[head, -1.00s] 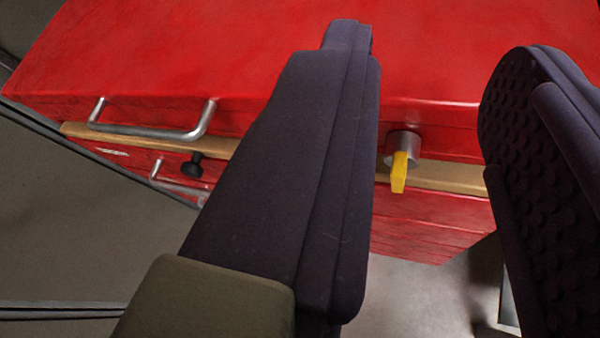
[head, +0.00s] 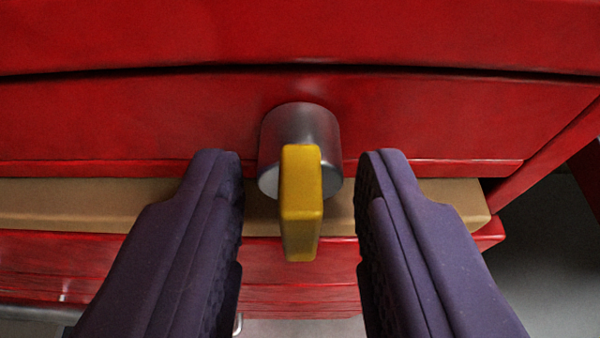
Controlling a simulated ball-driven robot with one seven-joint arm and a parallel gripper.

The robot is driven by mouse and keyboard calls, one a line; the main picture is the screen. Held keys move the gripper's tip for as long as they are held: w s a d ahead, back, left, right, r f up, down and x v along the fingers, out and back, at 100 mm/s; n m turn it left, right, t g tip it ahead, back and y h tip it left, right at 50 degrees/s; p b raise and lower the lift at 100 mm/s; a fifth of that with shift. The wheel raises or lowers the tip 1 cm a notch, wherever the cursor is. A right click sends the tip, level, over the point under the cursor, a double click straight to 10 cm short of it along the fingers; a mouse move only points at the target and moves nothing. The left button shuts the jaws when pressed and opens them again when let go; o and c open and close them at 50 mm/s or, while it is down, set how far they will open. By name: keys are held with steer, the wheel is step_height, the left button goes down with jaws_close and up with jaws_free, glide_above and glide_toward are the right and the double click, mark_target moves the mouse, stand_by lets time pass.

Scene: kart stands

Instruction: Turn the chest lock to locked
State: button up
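The chest lock is a grey metal cylinder (head: 299,128) on the red front of the chest (head: 420,120), near the middle of the head view. A yellow key tab (head: 301,205) sticks out of it and points down in the picture, nearly upright. My gripper (head: 301,170) is open, with one dark purple finger on each side of the lock and tab. Gaps show between both fingers and the yellow tab, so I hold nothing.
A tan strip (head: 90,203) runs across the chest below the lock, with more red front (head: 90,265) beneath it. The chest's right edge is in view, with grey floor (head: 545,260) beyond it.

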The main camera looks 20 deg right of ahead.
jaws_close()
